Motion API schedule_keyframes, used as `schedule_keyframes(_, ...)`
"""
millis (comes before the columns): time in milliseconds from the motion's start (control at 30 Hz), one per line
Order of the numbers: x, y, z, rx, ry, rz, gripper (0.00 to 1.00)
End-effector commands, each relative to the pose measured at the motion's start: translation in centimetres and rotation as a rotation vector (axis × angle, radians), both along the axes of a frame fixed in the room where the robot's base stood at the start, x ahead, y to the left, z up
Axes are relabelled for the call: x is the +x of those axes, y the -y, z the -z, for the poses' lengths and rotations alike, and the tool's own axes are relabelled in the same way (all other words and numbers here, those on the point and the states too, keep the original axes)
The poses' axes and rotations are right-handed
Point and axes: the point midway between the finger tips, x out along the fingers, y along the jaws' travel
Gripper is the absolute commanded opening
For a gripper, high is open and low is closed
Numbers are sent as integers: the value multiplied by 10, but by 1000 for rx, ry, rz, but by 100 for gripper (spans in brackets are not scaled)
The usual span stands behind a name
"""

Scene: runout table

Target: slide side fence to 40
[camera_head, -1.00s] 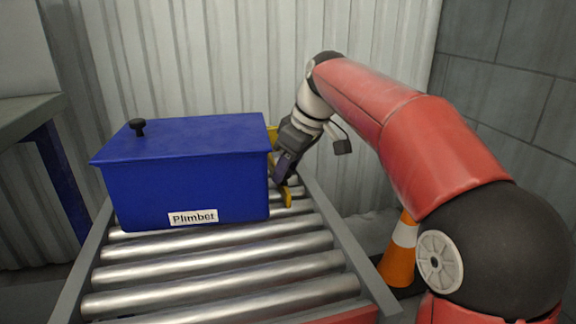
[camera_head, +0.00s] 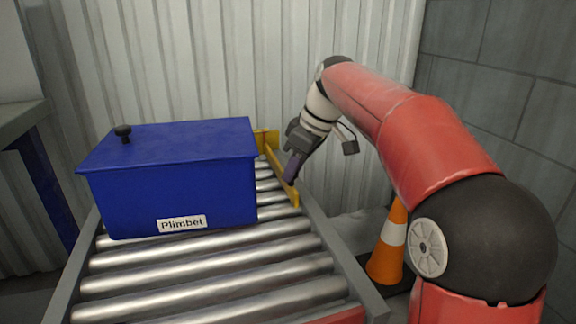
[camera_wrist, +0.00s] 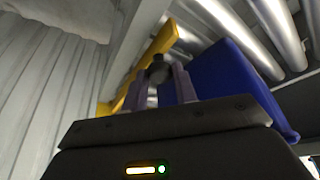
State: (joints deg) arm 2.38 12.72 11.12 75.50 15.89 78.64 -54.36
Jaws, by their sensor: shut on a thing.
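The yellow side fence (camera_head: 283,179) stands along the right side of the roller table, with a gap between it and the blue bin (camera_head: 170,190). My gripper (camera_head: 290,177) is at the fence's outer side. In the wrist view, my gripper (camera_wrist: 160,82) has its two purple fingers shut on a dark round knob (camera_wrist: 158,70) beside the yellow fence (camera_wrist: 163,40). In the head view the knob is hidden by my gripper. No scale or number 40 can be read in either view.
The blue bin has a black lid knob (camera_head: 123,132) and a "Plimbet" label (camera_head: 181,224). It sits on the metal rollers (camera_head: 200,280), whose front part is clear. An orange and white cone (camera_head: 390,245) stands right of the table. A corrugated wall is close behind.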

Motion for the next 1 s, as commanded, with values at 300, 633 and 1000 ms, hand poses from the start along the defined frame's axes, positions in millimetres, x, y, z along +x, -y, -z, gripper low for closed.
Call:
schedule_keyframes(300,1,4,0,-5,4,7,50)
schedule_keyframes(633,0,5,-8,-3,4,5,50)
schedule_keyframes(1000,-10,26,-63,-5,6,8,50)
